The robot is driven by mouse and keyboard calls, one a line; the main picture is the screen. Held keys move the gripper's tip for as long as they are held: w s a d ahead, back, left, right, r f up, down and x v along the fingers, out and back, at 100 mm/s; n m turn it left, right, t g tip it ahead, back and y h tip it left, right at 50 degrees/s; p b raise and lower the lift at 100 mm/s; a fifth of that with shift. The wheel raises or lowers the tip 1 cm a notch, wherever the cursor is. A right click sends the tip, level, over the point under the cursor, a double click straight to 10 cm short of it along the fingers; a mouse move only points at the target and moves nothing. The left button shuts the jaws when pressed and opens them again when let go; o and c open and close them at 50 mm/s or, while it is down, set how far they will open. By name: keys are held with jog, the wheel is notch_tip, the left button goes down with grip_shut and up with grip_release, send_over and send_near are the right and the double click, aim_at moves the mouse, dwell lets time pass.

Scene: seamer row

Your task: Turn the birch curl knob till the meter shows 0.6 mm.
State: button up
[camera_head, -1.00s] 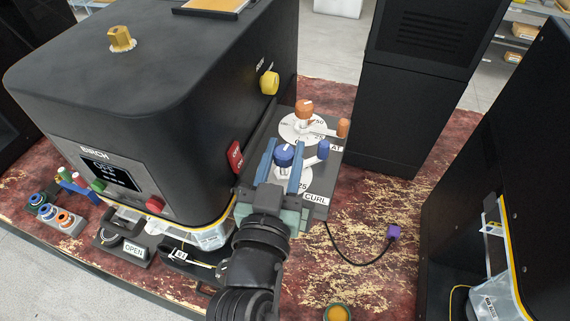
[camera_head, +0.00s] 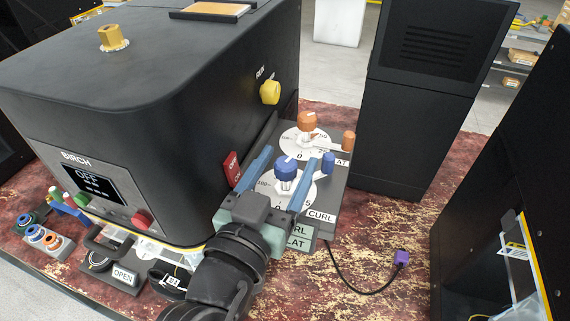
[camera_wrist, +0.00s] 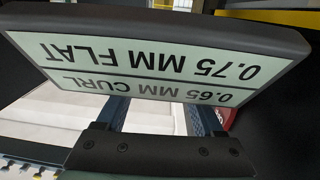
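The blue curl knob (camera_head: 287,168) stands on a white dial beside the CURL label (camera_head: 320,215), on the right side of the black BIRCH machine (camera_head: 150,110). My gripper (camera_head: 291,156) is open, its two blue fingers well apart, left and right of the knob in the picture. I cannot tell whether they touch it. The meter (camera_head: 300,236) is partly hidden behind my gripper. In the wrist view the meter (camera_wrist: 165,65) appears upside down and reads 0.65 MM CURL and 0.75 MM FLAT. The fingers are partly hidden below it, and the knob does not show there.
An orange knob (camera_head: 307,122) on its own dial stands just behind the blue one. A blue side handle (camera_head: 328,160) and an orange one (camera_head: 348,141) are close on the right. A yellow knob (camera_head: 270,91) and a red tag (camera_head: 232,168) project from the machine. A black tower (camera_head: 420,110) stands behind right.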

aim_at(280, 177)
jog(key=b+v, duration=0.1)
jog(key=v, duration=0.1)
jog(key=b+v, duration=0.1)
jog(key=v, duration=0.2)
jog(key=b+v, duration=0.1)
jog(key=v, duration=0.1)
jog(key=shift+s+a+f, duration=0.1)
jog(key=shift+s+f, duration=0.05)
jog(key=shift+f, duration=0.1)
jog(key=shift+r+p+v, duration=0.1)
jog(key=shift+p+v, duration=0.85)
jog(key=shift+v, duration=0.45)
jog(key=shift+r+p+v, duration=0.15)
jog(key=shift+p+v, duration=0.8)
jog(key=shift+v, duration=0.45)
